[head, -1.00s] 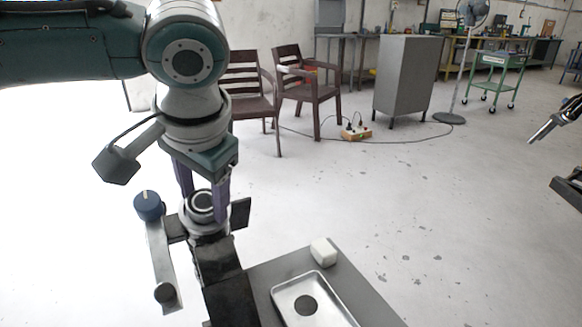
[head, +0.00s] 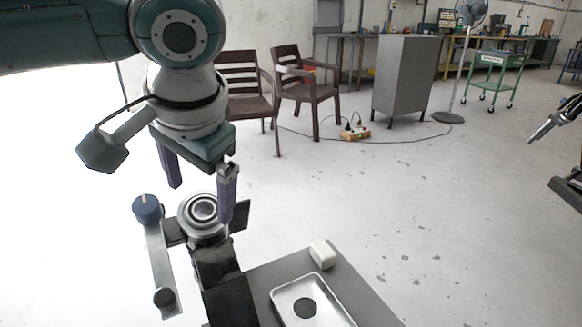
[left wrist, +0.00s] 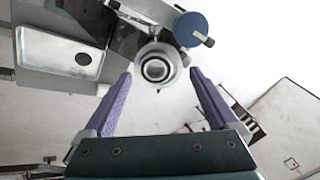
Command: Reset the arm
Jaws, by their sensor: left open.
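My left gripper (head: 201,204) is open above a round ringed metal part (head: 203,209) held at a dark vise-like fixture (head: 222,272). Its two purple fingers stand apart on either side of the part's top, with nothing between their pads that I can see gripped. The left wrist view shows the ringed part (left wrist: 155,68) ahead of the spread fingertips, roughly centred between them. A dark and silver piece at the right edge of the head view seems to be my right gripper (head: 545,135). It is cut off, so its state is unclear.
A lever with a blue knob (head: 146,208) stands left of the fixture. A metal tray (head: 283,295) with a dark disc and a white block (head: 322,254) are on the grey bench (head: 362,292).

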